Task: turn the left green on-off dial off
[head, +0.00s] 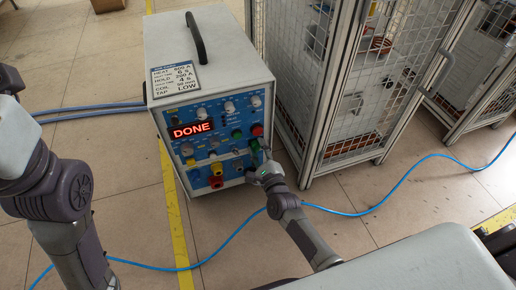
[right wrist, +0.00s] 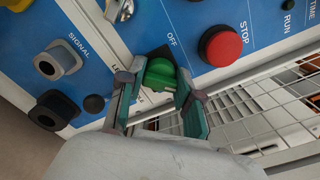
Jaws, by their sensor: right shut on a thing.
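The heater's blue front panel (head: 212,140) faces me, with a lit red DONE display (head: 191,130). A green dial (right wrist: 158,76) sits beside the word OFF in the right wrist view. My right gripper (right wrist: 160,80) is shut on this dial, with one finger on each side. In the head view, my right gripper (head: 259,168) reaches the lower right of the panel, and the green dial (head: 254,145) shows just above it. The dial's exact angle is hard to tell, as the fingers cover part of it. My left arm is at the left, but its gripper is out of the picture.
A red STOP button (right wrist: 220,46) is close to the dial. Black and grey sockets (right wrist: 57,62) are on the other side. A wire-mesh cabinet (head: 350,90) stands close to the heater's right. A blue cable (head: 375,208) crosses the floor.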

